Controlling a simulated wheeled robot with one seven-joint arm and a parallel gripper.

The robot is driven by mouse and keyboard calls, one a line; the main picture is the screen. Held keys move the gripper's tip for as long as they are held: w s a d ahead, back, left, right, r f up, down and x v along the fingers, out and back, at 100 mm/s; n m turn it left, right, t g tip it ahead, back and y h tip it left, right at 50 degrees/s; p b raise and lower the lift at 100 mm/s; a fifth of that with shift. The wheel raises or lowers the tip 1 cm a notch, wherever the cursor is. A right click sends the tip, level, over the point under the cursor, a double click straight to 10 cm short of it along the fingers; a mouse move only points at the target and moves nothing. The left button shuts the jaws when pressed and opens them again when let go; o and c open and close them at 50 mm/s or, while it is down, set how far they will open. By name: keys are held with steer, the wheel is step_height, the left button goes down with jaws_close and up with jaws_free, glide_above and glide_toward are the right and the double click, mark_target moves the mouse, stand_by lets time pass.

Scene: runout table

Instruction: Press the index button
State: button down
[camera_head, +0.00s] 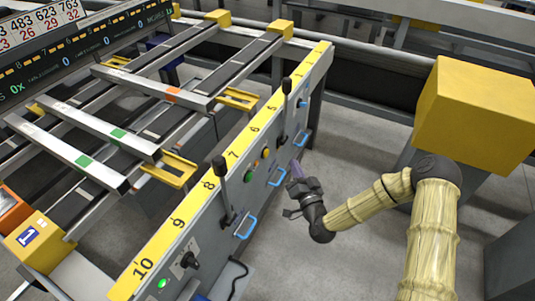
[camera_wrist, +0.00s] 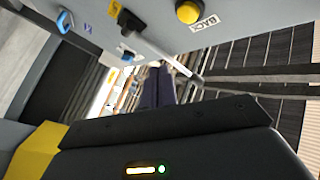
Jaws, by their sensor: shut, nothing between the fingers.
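The grey control panel (camera_head: 215,215) carries a green button (camera_head: 250,166) and an orange-yellow button (camera_head: 266,152) near mark 6. Their labels are too small to read in the head view, so I cannot tell which is the index button. In the wrist view a yellow button (camera_wrist: 188,11) has a label reading BACK beside it. My gripper (camera_head: 294,170) is just right of the panel, close to the blue handles and apart from the buttons. Its purple fingers are shut and empty; they also show in the wrist view (camera_wrist: 158,86).
Blue handles (camera_head: 245,228) stick out from the panel's front. Black levers (camera_head: 221,170) rise along the panel. A green light (camera_head: 162,283) and black knob (camera_head: 189,260) sit at its near end. A yellow block (camera_head: 478,112) stands at right. Grey floor is open in front of the panel.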

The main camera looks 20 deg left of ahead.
steer(key=a, duration=0.6)
steer(key=shift+w+a, duration=0.15)
steer(key=shift+w, duration=0.1)
steer(key=shift+a, duration=0.1)
stand_by(1.7)
steer(key=shift+a+b, duration=0.25)
steer(key=shift+b, duration=0.05)
steer(key=shift+a, duration=0.5)
stand_by(0.8)
steer(key=shift+d, duration=1.05)
steer(key=shift+s+d, duration=0.2)
steer(key=shift+d, duration=2.15)
